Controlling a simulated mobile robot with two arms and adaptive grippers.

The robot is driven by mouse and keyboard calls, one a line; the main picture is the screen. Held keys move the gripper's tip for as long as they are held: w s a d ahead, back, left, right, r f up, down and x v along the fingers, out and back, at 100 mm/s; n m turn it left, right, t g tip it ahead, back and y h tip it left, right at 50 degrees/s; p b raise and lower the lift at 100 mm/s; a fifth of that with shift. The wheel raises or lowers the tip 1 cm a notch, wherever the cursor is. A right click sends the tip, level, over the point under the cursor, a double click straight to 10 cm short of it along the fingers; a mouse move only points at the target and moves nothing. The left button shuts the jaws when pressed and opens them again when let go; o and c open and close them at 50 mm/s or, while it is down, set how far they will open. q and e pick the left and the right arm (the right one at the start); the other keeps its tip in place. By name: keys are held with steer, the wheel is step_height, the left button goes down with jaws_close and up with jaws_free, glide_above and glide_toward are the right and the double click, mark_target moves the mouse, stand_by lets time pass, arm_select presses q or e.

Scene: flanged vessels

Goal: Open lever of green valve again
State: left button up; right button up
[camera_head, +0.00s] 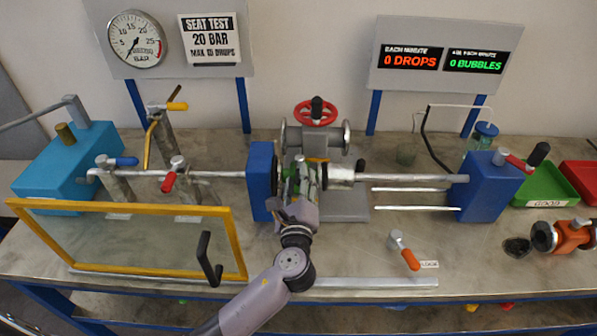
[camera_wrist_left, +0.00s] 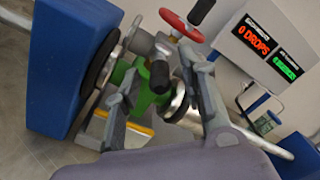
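The green valve (camera_wrist_left: 150,92) sits in the test bench, between the blue clamp block and the flange on its right, below a red handwheel. A dark stem-like part (camera_wrist_left: 160,72) stands in front of it; I cannot tell whether it is the lever. In the head view only slivers of green (camera_head: 311,172) show behind my gripper. My left gripper (camera_head: 306,184) is at the valve from the front. In the wrist view its two fingers (camera_wrist_left: 166,88) are apart, one on each side of the valve, and nothing is clearly held. My right gripper is out of view.
The blue clamp block (camera_head: 262,180) is close left of my gripper, the red handwheel (camera_head: 316,112) behind it. A yellow-framed clear guard (camera_head: 130,240) stands at front left. An orange-handled lever (camera_head: 404,250) lies at the front. The display (camera_head: 443,58) reads 0 drops and 0 bubbles.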

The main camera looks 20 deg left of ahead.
arm_select(q)
steer(key=shift+x, duration=1)
steer(key=shift+f, duration=0.1)
jaws_close()
